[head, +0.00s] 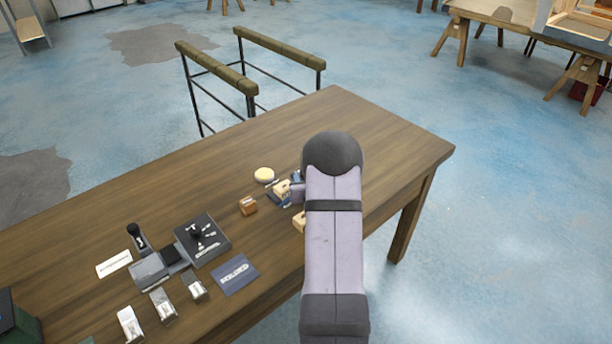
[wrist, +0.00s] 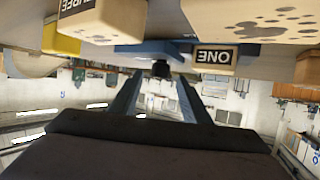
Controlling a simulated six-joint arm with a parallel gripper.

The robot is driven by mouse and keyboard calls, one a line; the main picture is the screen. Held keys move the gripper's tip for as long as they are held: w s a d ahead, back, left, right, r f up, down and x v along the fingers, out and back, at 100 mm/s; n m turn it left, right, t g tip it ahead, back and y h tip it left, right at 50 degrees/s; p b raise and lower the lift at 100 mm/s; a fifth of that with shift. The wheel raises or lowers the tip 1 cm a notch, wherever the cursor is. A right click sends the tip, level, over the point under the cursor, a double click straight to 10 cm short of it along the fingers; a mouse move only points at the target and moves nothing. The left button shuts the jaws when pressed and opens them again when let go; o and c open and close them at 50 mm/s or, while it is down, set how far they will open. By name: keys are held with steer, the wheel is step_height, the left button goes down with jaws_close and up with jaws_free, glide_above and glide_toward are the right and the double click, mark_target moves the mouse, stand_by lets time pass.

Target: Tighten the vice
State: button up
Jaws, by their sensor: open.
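In the wrist view, my gripper (wrist: 159,82) is open, its two dark blue-grey fingers apart. A small dark knob (wrist: 161,69) shows between and just beyond the fingertips; I cannot tell whether they touch it. Behind the knob is a blue body (wrist: 140,52), which looks like part of the vice. In the head view, my arm hides most of the vice area; a small blue part (head: 279,200) shows left of the arm among pale wooden pieces.
The wooden table (head: 400,150) is bare to the right and behind my arm. A brown block (head: 248,206), a round pale-topped item (head: 264,175), a dark control box (head: 203,240) and a blue card (head: 235,273) lie left of the arm. Padded rails (head: 218,68) stand beyond the table.

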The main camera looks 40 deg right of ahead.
steer(key=shift+b+v, duration=0.4)
steer(key=shift+v, duration=1.75)
steer(key=shift+w, duration=0.15)
steer(key=shift+w+d+r+n+t+y+b, duration=0.2)
steer(key=shift+w+d+r+n+t+y, duration=0.1)
steer(key=shift+w+d+n+t+y, duration=0.25)
steer(key=shift+w+d+r+n+t+y+b, duration=0.2)
steer(key=shift+w+d+r+n+t+y, duration=0.1)
steer(key=shift+w+d+n+t+y, duration=0.25)
steer(key=shift+w+d+n+y, duration=0.15)
steer(key=shift+n+y, duration=0.15)
steer(key=shift+y, duration=0.2)
steer(key=shift+s+d+f+n+y+b, duration=0.15)
steer(key=shift+d+n+y, duration=0.1)
steer(key=shift+n+y, duration=0.2)
steer(key=shift+s+d+n+y+b, duration=0.1)
steer(key=shift+d+n+y+b, duration=0.1)
steer(key=shift+n+y, duration=0.2)
steer(key=shift+s+d+f+n+y, duration=0.25)
steer(key=shift+s+f+n+y, duration=0.15)
steer(key=shift+s+y, duration=0.1)
steer(key=shift+s+d+f+n+y, duration=0.2)
steer(key=shift+s+f+n+y, duration=0.15)
steer(key=shift+s+y, duration=0.1)
steer(key=shift+p+x, duration=0.6)
steer(key=shift+x, duration=3.1)
